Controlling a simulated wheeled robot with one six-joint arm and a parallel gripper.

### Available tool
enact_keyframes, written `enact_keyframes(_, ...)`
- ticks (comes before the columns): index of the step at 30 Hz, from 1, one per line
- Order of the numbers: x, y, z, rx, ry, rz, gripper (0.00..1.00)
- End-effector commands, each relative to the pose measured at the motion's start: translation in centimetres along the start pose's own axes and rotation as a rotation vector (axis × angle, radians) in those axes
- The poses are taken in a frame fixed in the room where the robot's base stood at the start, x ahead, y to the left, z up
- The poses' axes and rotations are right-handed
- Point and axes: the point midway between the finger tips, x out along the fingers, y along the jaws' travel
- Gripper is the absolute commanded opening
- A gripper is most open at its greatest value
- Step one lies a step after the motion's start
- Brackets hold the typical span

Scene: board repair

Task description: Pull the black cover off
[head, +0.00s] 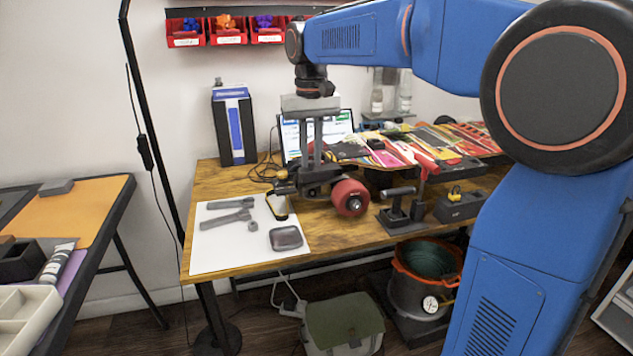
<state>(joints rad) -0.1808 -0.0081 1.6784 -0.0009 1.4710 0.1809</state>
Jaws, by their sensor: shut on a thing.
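The skateboard (400,150) lies across the wooden table with its patterned underside up and a red wheel (350,197) at its near end. My gripper (314,178) points straight down at this end, left of the red wheel. Its grey fingers are shut on a dark part by the wheel axle, which looks like the black cover (318,188). The fingers and axle parts hide much of it, and I cannot tell whether it is still seated.
A white mat (215,258) holds grey tools (228,217) and a dark rounded case (286,238). A blue-and-black box (234,125) and a laptop (290,135) stand behind. A black stand (400,210) is right of the wheel. The mat's front left is clear.

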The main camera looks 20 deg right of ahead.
Motion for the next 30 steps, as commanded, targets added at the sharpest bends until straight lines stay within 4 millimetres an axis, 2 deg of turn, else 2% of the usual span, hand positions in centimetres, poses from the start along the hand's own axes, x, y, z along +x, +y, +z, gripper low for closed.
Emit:
enact_keyframes(15, -2.1, 0.0, 0.0, 0.0, 0.0, 0.0, 0.0)
enact_keyframes(30, -2.5, 0.0, 0.0, 0.0, 0.0, 0.0, 0.0)
